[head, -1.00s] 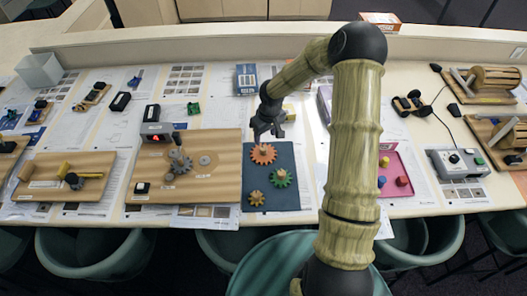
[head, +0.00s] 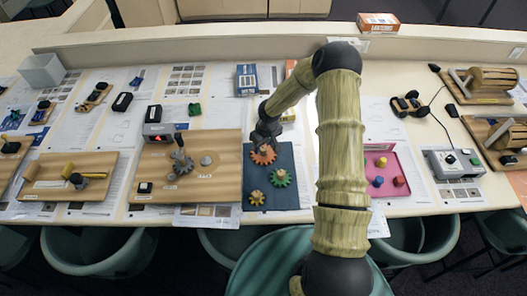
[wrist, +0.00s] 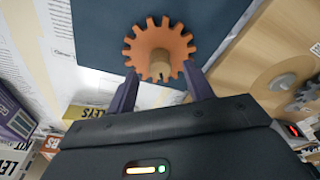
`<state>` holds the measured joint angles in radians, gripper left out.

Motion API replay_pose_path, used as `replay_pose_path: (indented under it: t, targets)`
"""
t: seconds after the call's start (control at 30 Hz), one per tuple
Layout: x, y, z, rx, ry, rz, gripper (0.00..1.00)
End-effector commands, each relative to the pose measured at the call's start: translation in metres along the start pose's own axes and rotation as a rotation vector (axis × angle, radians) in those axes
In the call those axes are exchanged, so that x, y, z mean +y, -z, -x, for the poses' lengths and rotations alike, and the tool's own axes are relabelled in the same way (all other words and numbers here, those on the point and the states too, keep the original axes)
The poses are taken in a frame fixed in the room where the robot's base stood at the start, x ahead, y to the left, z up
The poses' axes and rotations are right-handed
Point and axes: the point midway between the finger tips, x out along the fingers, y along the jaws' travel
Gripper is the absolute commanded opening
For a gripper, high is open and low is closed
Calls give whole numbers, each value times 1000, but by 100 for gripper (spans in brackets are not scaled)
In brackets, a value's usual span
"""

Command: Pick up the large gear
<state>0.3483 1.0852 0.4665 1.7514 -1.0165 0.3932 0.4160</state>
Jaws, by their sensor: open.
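The large gear (head: 264,156) is orange with a light wooden hub and lies flat near the back of a dark blue mat (head: 290,196). It also shows in the wrist view (wrist: 150,46), its hub standing up toward me. My gripper (head: 266,140) is at the gear, just above its far side. In the wrist view my gripper (wrist: 160,82) is open, with one finger on each side of the hub near the gear's rim. I cannot tell whether the fingers touch the gear.
A wooden gear board (head: 215,180) stands close on the left. A pink tray (head: 380,160) with coloured pieces is on the right. Boxes (head: 247,80) stand behind.

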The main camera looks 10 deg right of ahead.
Motion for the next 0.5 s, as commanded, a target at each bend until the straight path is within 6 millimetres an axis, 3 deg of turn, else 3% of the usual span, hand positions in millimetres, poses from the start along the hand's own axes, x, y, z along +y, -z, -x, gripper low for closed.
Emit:
replay_pose_path:
  t: [0.23,0.5]
  targets:
    - [0,0,-24,0,0,0,52]
    - [0,0,-28,1,-1,0,52]
